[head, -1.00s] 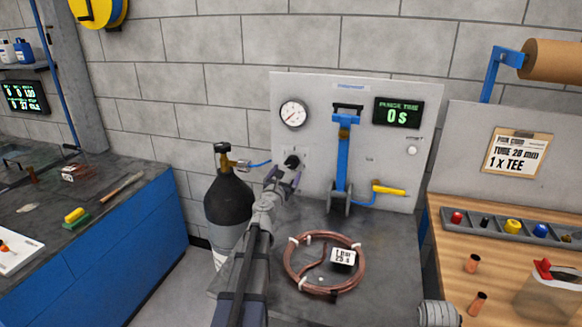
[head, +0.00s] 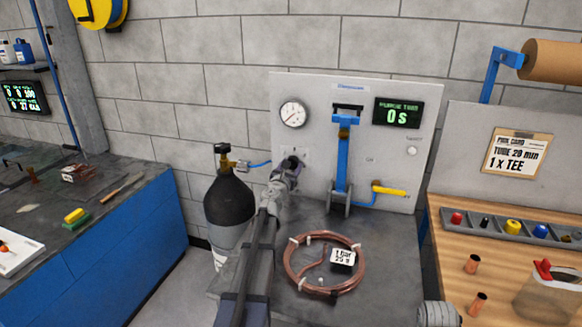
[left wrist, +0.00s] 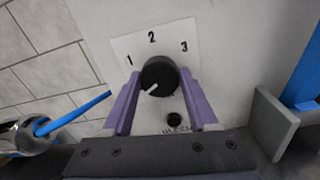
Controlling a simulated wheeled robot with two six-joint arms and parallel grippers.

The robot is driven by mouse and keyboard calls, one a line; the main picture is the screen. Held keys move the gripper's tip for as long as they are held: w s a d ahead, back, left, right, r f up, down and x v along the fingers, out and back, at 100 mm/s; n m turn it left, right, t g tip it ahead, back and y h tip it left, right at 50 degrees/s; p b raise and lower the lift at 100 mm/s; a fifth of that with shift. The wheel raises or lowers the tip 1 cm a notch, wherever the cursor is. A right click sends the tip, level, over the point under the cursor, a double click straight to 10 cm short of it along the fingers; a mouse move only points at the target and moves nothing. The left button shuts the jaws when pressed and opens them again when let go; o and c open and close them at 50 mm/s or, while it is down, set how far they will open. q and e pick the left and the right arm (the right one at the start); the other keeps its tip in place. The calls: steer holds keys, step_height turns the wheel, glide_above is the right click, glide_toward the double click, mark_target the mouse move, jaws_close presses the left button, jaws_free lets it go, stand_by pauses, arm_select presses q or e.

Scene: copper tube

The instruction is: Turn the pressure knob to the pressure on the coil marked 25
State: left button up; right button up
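The pressure knob (left wrist: 160,76) is black and round, on a white plate marked 1, 2 and 3. Its white pointer is turned to the lower left, below the 1. My left gripper (left wrist: 161,80) is open, with its purple fingers on either side of the knob; I cannot tell whether they touch it. In the head view, my left gripper (head: 289,168) covers most of the knob at the panel. A copper coil (head: 291,268) lies on the bench below, with a white tag (head: 342,257) whose small print seems to include 25.
A pressure gauge (head: 293,113) is above the knob. A purge timer (head: 398,113) reads 0 s. A dark gas cylinder (head: 229,203) stands left of my left arm. A blue upright fixture (head: 343,160) stands right of the knob.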

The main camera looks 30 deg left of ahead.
arm_select(q)
steer(key=c, duration=0.8)
steer(key=m, duration=1.1)
steer(key=shift+m+b, duration=0.35)
steer(key=shift+m, duration=0.05)
stand_by(0.4)
steer(key=o, duration=1.4)
steer(key=shift+s, duration=0.1)
